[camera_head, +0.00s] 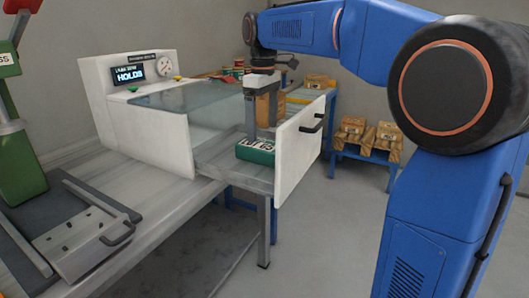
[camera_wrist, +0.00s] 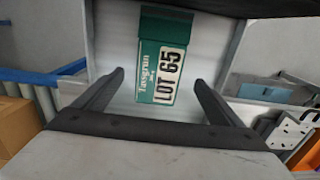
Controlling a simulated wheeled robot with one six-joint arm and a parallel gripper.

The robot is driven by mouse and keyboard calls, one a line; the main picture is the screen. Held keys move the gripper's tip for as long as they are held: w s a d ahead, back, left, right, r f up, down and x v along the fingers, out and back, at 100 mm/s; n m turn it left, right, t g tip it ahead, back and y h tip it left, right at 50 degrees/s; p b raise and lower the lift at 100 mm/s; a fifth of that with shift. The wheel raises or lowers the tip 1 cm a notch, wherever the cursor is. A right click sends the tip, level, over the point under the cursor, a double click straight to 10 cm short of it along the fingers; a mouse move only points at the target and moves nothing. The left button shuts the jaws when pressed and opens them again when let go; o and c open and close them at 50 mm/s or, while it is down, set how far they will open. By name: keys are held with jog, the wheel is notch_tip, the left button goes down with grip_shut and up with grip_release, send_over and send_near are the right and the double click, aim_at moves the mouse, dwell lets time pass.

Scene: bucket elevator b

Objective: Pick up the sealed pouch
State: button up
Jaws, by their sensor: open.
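The sealed pouch (camera_head: 255,152) is dark green with a white label, and lies flat in the pulled-out drawer (camera_head: 222,170) of the white machine. In the wrist view the pouch (camera_wrist: 147,87) shows its green face, the words "Tassgrun" and "LOT 65", and a darker folded end at the top. My gripper (camera_head: 261,134) points down over the pouch. In the wrist view my gripper (camera_wrist: 160,78) is open and empty, with one finger to each side of the pouch and gaps between. The exact height of the fingertips above it is hard to tell.
The drawer's white front panel (camera_head: 300,150), with a black handle (camera_head: 312,123), stands close to the right of my gripper. The machine's glass top (camera_head: 190,96) and a "HOLD" display (camera_head: 130,74) are to the left. Wooden boxes (camera_head: 350,138) stand on a blue bench behind.

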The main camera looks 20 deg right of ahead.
aim_at(264, 143)
jog(key=f, duration=0.4)
jog(key=shift+s+d+f, duration=0.1)
jog(key=shift+d+f, duration=0.1)
jog(key=shift+f, duration=0.2)
jog(key=shift+c, duration=0.3)
jog(key=c, duration=0.9)
jog(key=shift+r, duration=0.15)
